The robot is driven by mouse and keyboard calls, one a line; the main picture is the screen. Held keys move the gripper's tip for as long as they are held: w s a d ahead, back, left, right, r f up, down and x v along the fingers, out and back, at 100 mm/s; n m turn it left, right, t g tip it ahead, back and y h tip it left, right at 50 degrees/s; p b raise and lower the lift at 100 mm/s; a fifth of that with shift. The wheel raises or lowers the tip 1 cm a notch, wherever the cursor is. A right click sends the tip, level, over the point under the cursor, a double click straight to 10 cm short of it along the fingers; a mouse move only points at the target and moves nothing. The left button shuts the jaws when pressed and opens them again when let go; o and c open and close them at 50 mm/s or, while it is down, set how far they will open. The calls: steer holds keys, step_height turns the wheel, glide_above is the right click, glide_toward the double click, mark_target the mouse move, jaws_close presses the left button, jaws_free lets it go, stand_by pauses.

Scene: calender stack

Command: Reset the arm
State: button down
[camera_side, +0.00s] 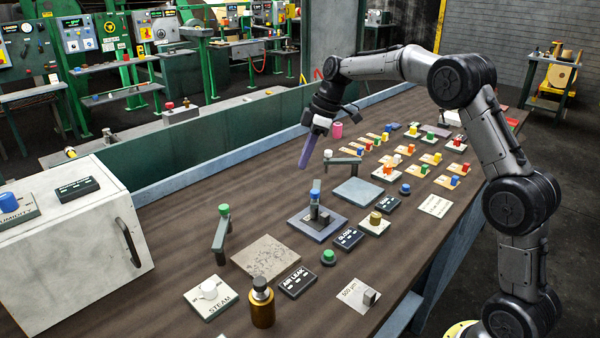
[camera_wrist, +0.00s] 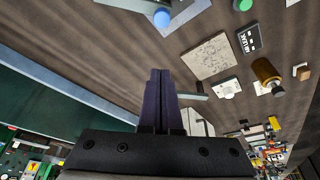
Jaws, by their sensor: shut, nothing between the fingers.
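My gripper (camera_side: 306,152) hangs over the brown work table (camera_side: 170,262) with its purple fingers pointing down. The fingers are closed together with nothing between them. In the wrist view, the closed purple fingers (camera_wrist: 161,98) show at the centre, clear of the things on the table. The side view shows the gripper above and behind a dark square base (camera_side: 300,222) that carries a grey post with a blue top (camera_side: 315,190).
Near the front are a STEAM knob plate (camera_side: 205,297), a brass bottle (camera_side: 261,308), an AIR LEAK box (camera_side: 297,281) and a patterned plate (camera_side: 265,255). A white cabinet (camera_side: 70,262) stands at left. Several coloured knob blocks (camera_side: 393,160) fill the far right.

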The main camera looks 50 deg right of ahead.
steer(key=s+a+r+n+t, duration=0.1)
steer(key=s+a+r, duration=0.15)
steer(key=r, duration=0.25)
steer(key=s+a+r+t, duration=0.1)
steer(key=s+a+r, duration=0.15)
steer(key=r, duration=0.35)
steer(key=s+a+r, duration=0.3)
steer(key=s+a, duration=0.1)
steer(key=s, duration=0.7)
steer(key=s+f+m+t+h, duration=0.15)
steer(key=s+f+m, duration=0.25)
steer(key=s, duration=1)
steer(key=s+f+m+h, duration=0.1)
steer(key=s+f+m, duration=0.4)
steer(key=f, duration=0.3)
steer(key=shift+s+d+m, duration=0.35)
steer(key=shift+d+m, duration=0.05)
steer(key=shift+m, duration=0.2)
